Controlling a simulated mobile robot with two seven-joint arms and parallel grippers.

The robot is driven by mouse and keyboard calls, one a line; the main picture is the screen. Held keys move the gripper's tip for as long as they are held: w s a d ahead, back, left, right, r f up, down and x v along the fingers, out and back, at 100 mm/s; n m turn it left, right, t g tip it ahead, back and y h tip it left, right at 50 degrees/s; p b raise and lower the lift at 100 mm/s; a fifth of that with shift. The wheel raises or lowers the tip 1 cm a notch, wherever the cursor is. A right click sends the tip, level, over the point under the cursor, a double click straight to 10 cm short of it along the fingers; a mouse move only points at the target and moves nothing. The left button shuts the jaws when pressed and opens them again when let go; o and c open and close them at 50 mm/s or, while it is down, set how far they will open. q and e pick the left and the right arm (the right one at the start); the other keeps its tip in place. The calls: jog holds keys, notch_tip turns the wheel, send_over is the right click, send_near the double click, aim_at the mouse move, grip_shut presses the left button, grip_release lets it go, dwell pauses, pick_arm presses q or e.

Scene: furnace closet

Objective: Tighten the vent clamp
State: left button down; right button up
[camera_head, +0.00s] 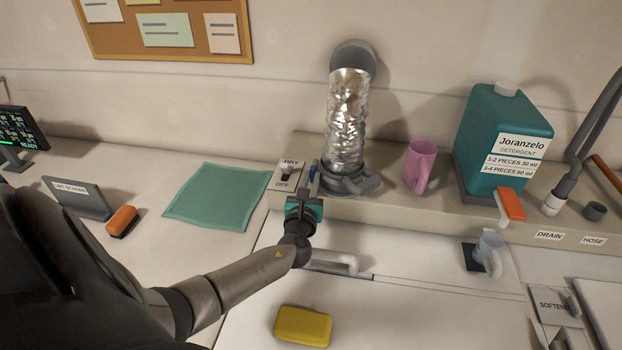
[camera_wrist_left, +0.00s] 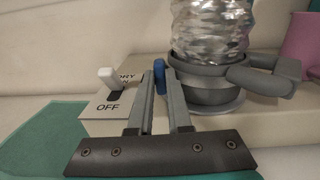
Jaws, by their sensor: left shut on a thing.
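The vent clamp (camera_head: 350,184) is a grey ring around the bottom of the crinkled silver vent duct (camera_head: 346,115). In the left wrist view the clamp (camera_wrist_left: 208,88) has a grey lug sticking out to the right, and the duct (camera_wrist_left: 212,30) rises from it. My left gripper (camera_head: 313,176) is at the clamp's left side, shut on a small blue knob. The knob (camera_wrist_left: 159,74) shows between the fingertips (camera_wrist_left: 163,82), which hide part of it. Whether the knob joins the clamp cannot be seen. My right gripper is not in view.
A DRY switch (camera_head: 287,172) stands just left of the gripper. A pink mug (camera_head: 419,162) and teal detergent jug (camera_head: 497,130) stand right of the duct. A green cloth (camera_head: 217,196) lies left, a yellow sponge (camera_head: 303,326) in front. A grey handle (camera_head: 335,262) lies below the gripper.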

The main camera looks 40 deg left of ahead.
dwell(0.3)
pick_arm(q)
jog(key=c, duration=0.8)
grip_release()
jog(key=shift+c, duration=0.2)
jog(key=shift+d+f, duration=0.1)
